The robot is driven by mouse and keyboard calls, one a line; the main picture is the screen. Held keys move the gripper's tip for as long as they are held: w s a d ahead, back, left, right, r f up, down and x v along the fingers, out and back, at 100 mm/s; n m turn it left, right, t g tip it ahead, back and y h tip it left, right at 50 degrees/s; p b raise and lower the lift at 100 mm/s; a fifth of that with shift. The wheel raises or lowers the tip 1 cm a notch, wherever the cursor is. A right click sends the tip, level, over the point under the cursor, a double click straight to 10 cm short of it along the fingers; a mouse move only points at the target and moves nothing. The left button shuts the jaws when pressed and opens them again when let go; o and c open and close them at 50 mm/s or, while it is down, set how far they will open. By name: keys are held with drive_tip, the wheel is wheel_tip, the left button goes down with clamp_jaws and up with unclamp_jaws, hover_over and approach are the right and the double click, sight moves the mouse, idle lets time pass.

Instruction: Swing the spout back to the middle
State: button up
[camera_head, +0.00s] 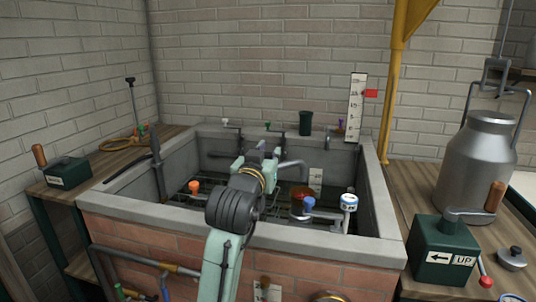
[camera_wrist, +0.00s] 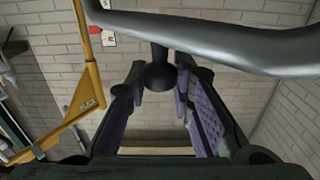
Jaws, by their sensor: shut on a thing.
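The spout is a grey bent metal pipe (camera_head: 292,165) just right of my gripper over the trough. In the wrist view the spout (camera_wrist: 230,45) crosses the top of the picture, with a dark rounded knob (camera_wrist: 160,74) hanging below it. My gripper (camera_head: 262,150) is over the trough near its back half. In the wrist view its purple-padded fingers (camera_wrist: 162,88) stand on both sides of the knob, shut on it. My arm hides part of the spout and its base in the head view.
The stone trough's rim (camera_head: 388,215) surrounds the work. Inside stand an orange knob (camera_head: 194,187), a blue knob (camera_head: 309,203) and a white-capped post (camera_head: 349,201). A green crank box (camera_head: 445,243) and a metal milk can (camera_head: 478,160) stand right. A yellow post (camera_head: 392,90) rises behind.

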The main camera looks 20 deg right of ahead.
clamp_jaws()
drive_tip(key=w+a+n+t+y+p, duration=0.1)
drive_tip(key=w+a+n+y, duration=0.3)
drive_tip(key=n+y, duration=0.5)
drive_tip(key=shift+w+t+y, duration=0.8)
drive_tip(key=shift+w+y, duration=0.4)
drive_tip(key=shift+y, duration=1)
drive_tip(key=shift+a, duration=0.1)
drive_tip(key=o, duration=0.9)
unclamp_jaws()
